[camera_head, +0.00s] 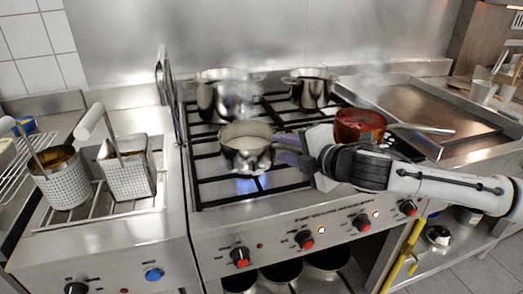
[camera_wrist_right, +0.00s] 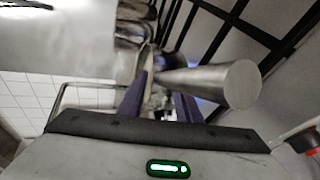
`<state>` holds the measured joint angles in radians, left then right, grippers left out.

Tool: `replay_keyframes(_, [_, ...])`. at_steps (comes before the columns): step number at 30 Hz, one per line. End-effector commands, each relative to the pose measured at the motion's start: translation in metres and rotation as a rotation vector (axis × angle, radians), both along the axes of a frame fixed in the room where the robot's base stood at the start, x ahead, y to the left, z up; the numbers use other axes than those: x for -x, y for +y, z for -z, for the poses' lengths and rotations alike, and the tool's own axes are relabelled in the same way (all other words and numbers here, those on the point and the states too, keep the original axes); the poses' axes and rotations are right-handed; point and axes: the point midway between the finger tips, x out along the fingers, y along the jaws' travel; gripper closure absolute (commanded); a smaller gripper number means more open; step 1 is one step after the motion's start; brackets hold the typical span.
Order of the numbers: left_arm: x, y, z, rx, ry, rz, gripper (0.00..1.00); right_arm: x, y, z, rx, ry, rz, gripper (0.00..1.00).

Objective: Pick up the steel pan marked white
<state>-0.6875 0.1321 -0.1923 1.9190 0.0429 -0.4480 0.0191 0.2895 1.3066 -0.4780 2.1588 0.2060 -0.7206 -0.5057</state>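A steel pan (camera_head: 247,152) with pale contents sits on the front left burner, with a blue flame under it. I see no clear white mark on it. My right gripper (camera_head: 287,150) reaches in from the right, its fingers beside the pan's right side, where the handle would be. In the right wrist view the two dark fingers (camera_wrist_right: 160,104) stand apart, with a gap between them. A round steel bar (camera_wrist_right: 212,84) crosses close to the right finger there; I cannot tell which pan it belongs to. My left gripper is not in view.
A copper-coloured pan (camera_head: 358,124) sits right of my gripper, its steel handle (camera_head: 425,128) pointing right behind my arm. Two steel pots (camera_head: 222,98) (camera_head: 310,92) stand on the back burners. Fryer baskets (camera_head: 66,185) are at left, a flat griddle (camera_head: 425,105) at right.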

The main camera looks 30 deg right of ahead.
Motion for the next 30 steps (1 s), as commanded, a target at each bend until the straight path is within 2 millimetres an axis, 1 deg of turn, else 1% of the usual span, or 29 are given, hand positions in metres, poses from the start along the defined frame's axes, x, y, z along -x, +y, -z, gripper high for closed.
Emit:
replay_keyframes(1, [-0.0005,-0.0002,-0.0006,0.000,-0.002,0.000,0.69,0.0001,0.0000,0.0001,0.000,0.000,0.000,0.79])
replay_keyframes(3, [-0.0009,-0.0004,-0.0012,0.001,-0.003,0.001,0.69,0.0002,-0.0001,0.0000,0.000,0.000,0.000,0.91])
replay_keyframes(5, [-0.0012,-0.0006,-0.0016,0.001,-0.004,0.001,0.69,0.0002,-0.0001,-0.0001,0.000,0.000,0.000,1.00])
replay_keyframes(30, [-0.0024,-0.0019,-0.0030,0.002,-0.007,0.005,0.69,0.0004,-0.0003,-0.0001,0.001,0.001,0.001,1.00])
